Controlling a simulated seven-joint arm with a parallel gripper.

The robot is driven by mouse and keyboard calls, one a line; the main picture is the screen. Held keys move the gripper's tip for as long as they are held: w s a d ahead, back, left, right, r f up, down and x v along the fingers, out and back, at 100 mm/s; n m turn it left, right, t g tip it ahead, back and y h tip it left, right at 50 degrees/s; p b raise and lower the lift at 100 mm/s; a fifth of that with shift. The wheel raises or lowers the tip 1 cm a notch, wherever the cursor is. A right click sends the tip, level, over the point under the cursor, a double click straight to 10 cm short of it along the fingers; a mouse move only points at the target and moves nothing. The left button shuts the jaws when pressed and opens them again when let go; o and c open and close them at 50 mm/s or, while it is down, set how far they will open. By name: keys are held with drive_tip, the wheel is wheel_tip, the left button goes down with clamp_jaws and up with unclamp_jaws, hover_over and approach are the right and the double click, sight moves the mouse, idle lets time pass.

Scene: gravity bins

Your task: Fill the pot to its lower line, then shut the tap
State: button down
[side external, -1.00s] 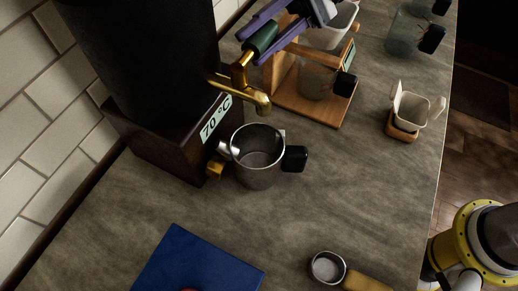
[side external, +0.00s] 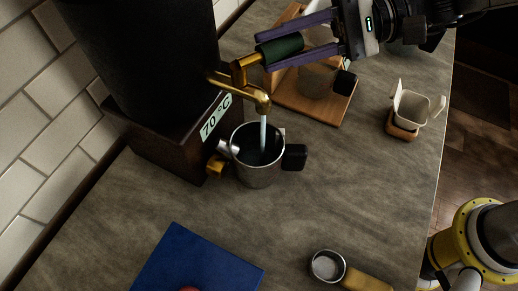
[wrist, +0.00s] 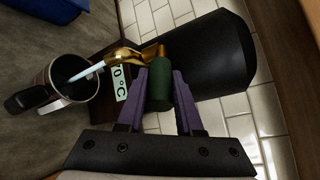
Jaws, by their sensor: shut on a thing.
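The steel pot (side external: 258,177) with a black handle (side external: 294,157) stands upright under the brass tap spout (side external: 246,91). A pale stream of water (side external: 263,135) runs from the spout into the pot, whose inside looks dark. No line inside can be made out. My gripper (side external: 262,52) has its purple fingers shut on the green tap handle (side external: 280,47). In the wrist view the green handle (wrist: 159,88) sits between the fingers, with the pot (wrist: 88,92) and stream at left. The tap belongs to the black tank (side external: 150,60) with a "70 °C" label (side external: 215,118).
A wooden stand (side external: 318,108) holding a glass vessel is behind the pot. A white open holder (side external: 418,112) stands at right. A small metal cup with a wooden handle (side external: 368,282) and a blue mat (side external: 195,262) lie in front. The counter between them is clear.

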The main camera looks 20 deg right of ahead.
drive_tip(key=shift+s+m+t, duration=0.25)
drive_tip(key=shift+m+t, duration=0.25)
drive_tip(key=shift+t, duration=0.2)
idle(3.5)
drive_tip(key=shift+w+n+g, duration=0.6)
drive_tip(key=shift+n+g, duration=0.1)
drive_tip(key=shift+g, duration=0.3)
drive_tip(key=w+n+g, duration=0.1)
drive_tip(key=n+g, duration=0.1)
drive_tip(key=a+n+g+h, duration=0.1)
drive_tip(key=n+g, duration=0.1)
drive_tip(key=g, duration=0.1)
drive_tip(key=w+a+n+g, duration=0.1)
drive_tip(key=n+g, duration=0.1)
drive_tip(key=g, duration=0.1)
drive_tip(key=shift+w+h, duration=0.3)
drive_tip(key=shift+h, duration=0.1)
drive_tip(key=shift+c, duration=1.9)
unclamp_jaws()
drive_tip(key=shift+n, duration=0.3)
